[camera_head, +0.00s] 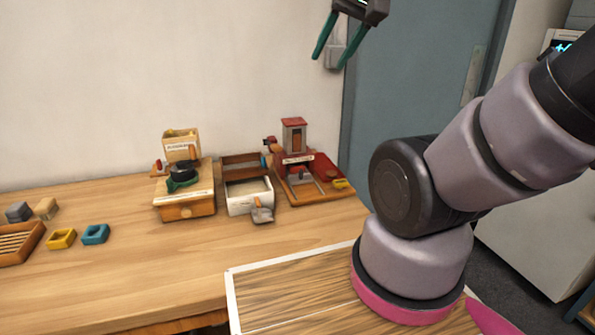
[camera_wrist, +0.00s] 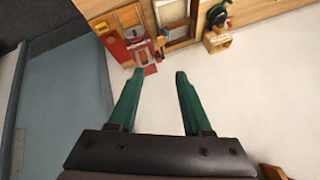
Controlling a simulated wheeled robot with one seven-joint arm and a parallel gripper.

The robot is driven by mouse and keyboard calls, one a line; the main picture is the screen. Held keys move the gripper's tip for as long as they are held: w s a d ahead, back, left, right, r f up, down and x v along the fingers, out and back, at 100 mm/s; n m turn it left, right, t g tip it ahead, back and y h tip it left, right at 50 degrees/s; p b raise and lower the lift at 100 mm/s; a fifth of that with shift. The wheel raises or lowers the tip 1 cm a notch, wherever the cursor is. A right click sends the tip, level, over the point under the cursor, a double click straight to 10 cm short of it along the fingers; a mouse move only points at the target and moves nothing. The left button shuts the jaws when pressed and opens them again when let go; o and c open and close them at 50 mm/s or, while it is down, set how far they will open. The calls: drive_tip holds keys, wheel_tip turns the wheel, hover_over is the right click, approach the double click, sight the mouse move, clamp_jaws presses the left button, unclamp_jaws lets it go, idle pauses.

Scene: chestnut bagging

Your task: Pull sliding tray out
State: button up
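My gripper (camera_head: 328,62) is open and empty, high in front of the wall above the table. In the wrist view its two green fingers (camera_wrist: 159,75) are spread apart with nothing between them. A middle wooden unit holds a pale tray-like box (camera_head: 241,207) with a grey scoop-like piece (camera_head: 262,214) at its front. A left wooden unit (camera_head: 173,191) has a drawer-like front with a small knob (camera_head: 186,212) and a dark, green-edged round piece on top. I cannot tell which of these is the sliding tray. My gripper is well apart from both units.
A red unit (camera_head: 331,195) with a small tower stands to the right; it also shows in the wrist view (camera_wrist: 114,44). Yellow (camera_head: 61,239) and teal (camera_head: 96,234) blocks and a slatted wooden tray (camera_head: 16,246) lie at left. The table's front middle (camera_head: 170,270) is clear.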

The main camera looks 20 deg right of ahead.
drive_tip(key=w+f+n+g, duration=0.2)
drive_tip(key=w+f, duration=0.2)
drive_tip(key=w, duration=0.6)
drive_tip(key=n+g+h, duration=0.2)
drive_tip(key=n+g, duration=0.2)
drive_tip(key=g, duration=0.1)
hover_over(301, 170)
wheel_tip(301, 170, down, 25)
wheel_tip(301, 170, down, 10)
drive_tip(key=shift+w+f, duration=0.15)
drive_tip(key=shift+f, duration=0.05)
clamp_jaws()
